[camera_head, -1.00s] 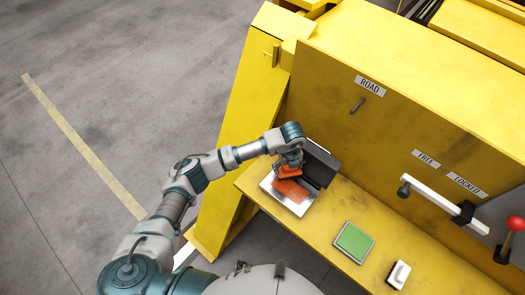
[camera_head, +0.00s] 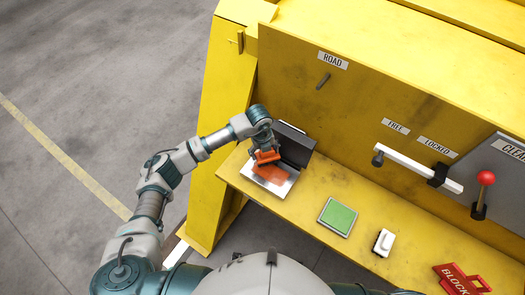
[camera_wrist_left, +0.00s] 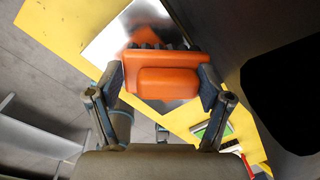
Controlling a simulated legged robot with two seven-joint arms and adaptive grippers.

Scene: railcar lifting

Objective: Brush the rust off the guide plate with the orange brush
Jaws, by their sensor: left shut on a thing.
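The orange brush (camera_head: 266,157) is gripped in my left gripper (camera_head: 265,151), over the upper left part of the guide plate. In the left wrist view the brush (camera_wrist_left: 165,76) sits between both fingers, its dark bristles facing the plate. The guide plate (camera_head: 285,187) is a bright metal sheet on the yellow ledge, with an orange-brown rust patch (camera_head: 273,174) in its middle. In the wrist view the plate (camera_wrist_left: 112,38) shows behind the brush, and a reddish-brown area shows on it. Whether the bristles touch the plate I cannot tell. My right gripper is out of view.
A dark block (camera_head: 294,146) stands right behind the plate. Along the yellow ledge (camera_head: 310,190) lie a green pad (camera_head: 338,217), a white-topped brush-like item (camera_head: 384,242) and a red BLOCK tag (camera_head: 460,280). A white lever (camera_head: 415,168) and red-knobbed lever (camera_head: 485,180) stick out at right.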

